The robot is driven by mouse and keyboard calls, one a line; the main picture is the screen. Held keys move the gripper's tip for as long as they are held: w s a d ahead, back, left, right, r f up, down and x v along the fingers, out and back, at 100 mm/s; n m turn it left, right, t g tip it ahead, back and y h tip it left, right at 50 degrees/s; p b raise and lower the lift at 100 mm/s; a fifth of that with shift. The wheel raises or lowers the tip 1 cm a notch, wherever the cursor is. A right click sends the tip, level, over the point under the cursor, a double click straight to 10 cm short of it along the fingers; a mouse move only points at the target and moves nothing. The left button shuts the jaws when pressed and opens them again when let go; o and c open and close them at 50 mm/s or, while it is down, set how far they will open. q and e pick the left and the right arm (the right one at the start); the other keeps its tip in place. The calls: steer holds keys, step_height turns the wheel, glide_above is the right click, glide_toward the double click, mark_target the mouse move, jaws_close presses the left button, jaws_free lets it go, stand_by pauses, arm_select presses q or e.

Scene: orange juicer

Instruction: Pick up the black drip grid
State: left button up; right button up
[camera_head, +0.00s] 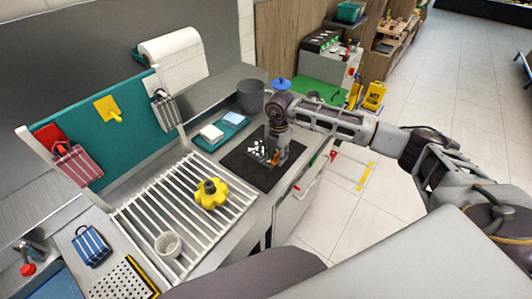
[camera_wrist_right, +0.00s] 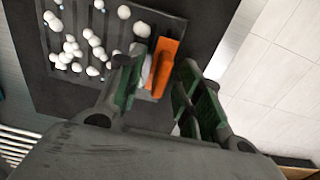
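The black drip grid (camera_wrist_right: 78,14) is a dark slatted plate strewn with several white balls, lying on a black mat. In the head view the grid (camera_head: 257,150) is partly hidden by my right gripper (camera_head: 280,156), which points down at its right side. An orange block-like tab (camera_wrist_right: 166,62) stands at the grid's edge in the wrist view. My right gripper (camera_wrist_right: 160,72) is open, with its two fingers on either side of the tab. Whether either finger touches it I cannot tell. My left gripper is not in view.
The black mat (camera_head: 264,181) lies on the counter near its right edge. A teal tray (camera_head: 231,139) with light blocks and a grey pot (camera_head: 251,96) stand behind.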

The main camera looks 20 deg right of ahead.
steer(key=shift+c, duration=0.4)
jaws_close()
steer(key=shift+r, duration=0.1)
steer(key=shift+r+b, duration=0.9)
steer(key=shift+r, duration=4.05)
steer(key=shift+s+f, duration=0.1)
